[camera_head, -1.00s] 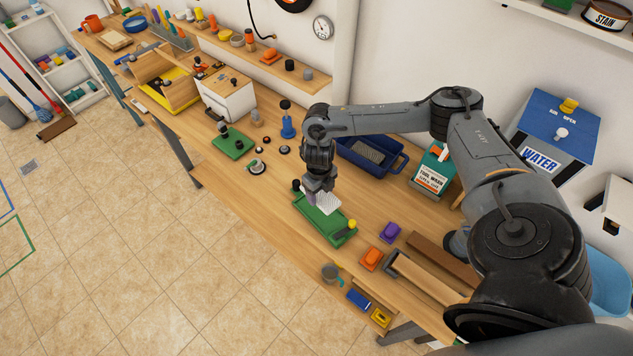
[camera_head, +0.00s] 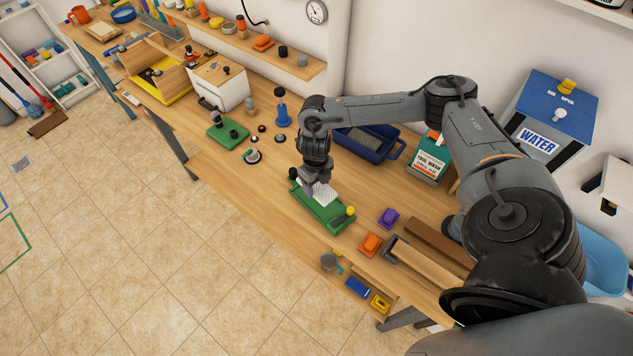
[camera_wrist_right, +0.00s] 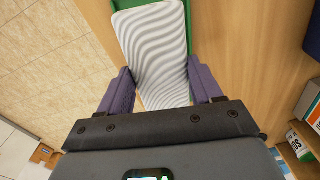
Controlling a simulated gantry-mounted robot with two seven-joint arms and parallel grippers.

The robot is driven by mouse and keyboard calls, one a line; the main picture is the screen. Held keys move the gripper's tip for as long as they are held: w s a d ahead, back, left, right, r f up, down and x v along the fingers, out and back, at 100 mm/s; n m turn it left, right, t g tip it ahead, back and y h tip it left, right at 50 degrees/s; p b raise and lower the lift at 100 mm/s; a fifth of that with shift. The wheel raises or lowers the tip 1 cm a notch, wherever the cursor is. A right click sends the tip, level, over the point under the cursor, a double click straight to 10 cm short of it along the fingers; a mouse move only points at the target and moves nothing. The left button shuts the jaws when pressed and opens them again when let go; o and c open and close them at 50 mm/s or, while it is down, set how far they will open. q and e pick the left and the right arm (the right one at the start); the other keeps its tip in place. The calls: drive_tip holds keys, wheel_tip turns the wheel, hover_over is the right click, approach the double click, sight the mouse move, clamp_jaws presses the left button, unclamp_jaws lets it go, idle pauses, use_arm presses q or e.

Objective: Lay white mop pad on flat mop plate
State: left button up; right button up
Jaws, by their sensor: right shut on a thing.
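The white mop pad (camera_head: 324,192) shows over the green flat mop plate (camera_head: 326,215) on the bench. In the right wrist view the pad (camera_wrist_right: 155,45) is a long rounded rectangle with grey wavy stripes. My right gripper (camera_head: 311,187) is shut on the pad's near end, with its purple fingers (camera_wrist_right: 162,88) on either side of it. Green plate edges (camera_wrist_right: 187,20) show past the pad's far part. I cannot tell whether the pad touches the plate. My left gripper is not in view.
A blue wringer bucket (camera_head: 368,145) stands behind the plate. Purple (camera_head: 388,217) and orange (camera_head: 371,243) blocks sit to its right, near a wooden tray (camera_head: 428,267).

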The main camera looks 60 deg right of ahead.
drive_tip(key=shift+f+b, duration=1.65)
drive_tip(key=shift+f, duration=0.95)
drive_tip(key=o, duration=1.2)
drive_tip(key=shift+r, duration=0.1)
drive_tip(key=shift+r+p, duration=3)
drive_tip(key=shift+r, duration=0.4)
